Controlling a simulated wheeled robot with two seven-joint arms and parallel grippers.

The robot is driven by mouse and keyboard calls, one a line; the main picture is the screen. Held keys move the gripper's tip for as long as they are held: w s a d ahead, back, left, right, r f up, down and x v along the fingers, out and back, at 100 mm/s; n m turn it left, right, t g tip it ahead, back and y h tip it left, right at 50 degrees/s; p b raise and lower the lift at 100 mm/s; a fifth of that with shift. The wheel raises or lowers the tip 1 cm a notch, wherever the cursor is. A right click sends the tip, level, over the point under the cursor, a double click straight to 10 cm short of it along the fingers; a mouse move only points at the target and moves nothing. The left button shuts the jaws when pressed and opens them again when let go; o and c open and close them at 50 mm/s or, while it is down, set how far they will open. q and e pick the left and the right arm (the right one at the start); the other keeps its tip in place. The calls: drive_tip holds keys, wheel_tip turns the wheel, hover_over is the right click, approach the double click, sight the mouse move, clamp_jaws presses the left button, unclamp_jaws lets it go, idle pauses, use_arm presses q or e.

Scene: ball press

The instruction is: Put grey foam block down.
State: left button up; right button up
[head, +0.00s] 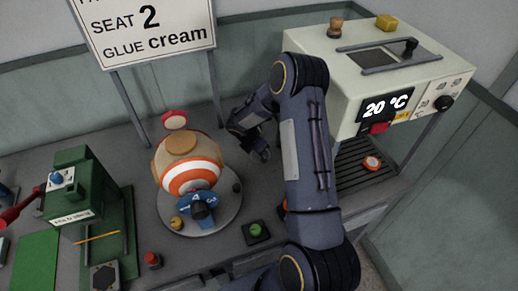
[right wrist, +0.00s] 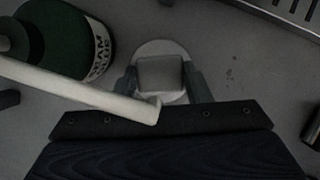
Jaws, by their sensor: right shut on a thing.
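The grey foam block (right wrist: 160,73) sits between the two fingers of my right gripper (right wrist: 163,84) in the right wrist view. The gripper is shut on it. A round white disc (right wrist: 158,46) shows behind the block; I cannot tell whether the block touches it. In the head view my right gripper (head: 259,152) is low over the bench, right of the striped ball, and the block is hidden there. My left gripper is out of view.
An orange and white ball (head: 190,176) sits on a round grey plate (head: 228,208). A green press (head: 75,190) stands left and an oven (head: 350,85) right. In the wrist view, a dark green container (right wrist: 62,40) and a pale rod (right wrist: 70,88) are close to the gripper.

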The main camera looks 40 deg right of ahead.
drive_tip(key=o, duration=1)
drive_tip(key=shift+r+p, duration=0.2)
drive_tip(key=shift+p, duration=0.15)
drive_tip(key=shift+a+r, duration=0.15)
drive_tip(key=shift+r, duration=0.05)
drive_tip(key=s+a+r+m+y+b, duration=0.1)
drive_tip(key=s+a+r+m, duration=0.15)
drive_tip(key=r, duration=0.55)
drive_tip(key=s+a+r+m+y+b, duration=0.1)
drive_tip(key=s+a+r+m, duration=0.2)
drive_tip(key=r, duration=0.6)
drive_tip(key=s+a+r+m+t+y, duration=0.1)
drive_tip(key=s+a+r+m+y, duration=0.1)
drive_tip(key=s+a+m, duration=0.3)
drive_tip(key=s+a+r+m+t+y, duration=0.2)
drive_tip(key=s+a+m, duration=0.3)
drive_tip(key=s, duration=0.4)
drive_tip(key=s+a+r+m+t+y, duration=0.2)
drive_tip(key=s+a+m, duration=0.3)
drive_tip(key=s, duration=0.2)
drive_tip(key=shift+s+a+r, duration=0.1)
drive_tip(key=shift+r, duration=0.2)
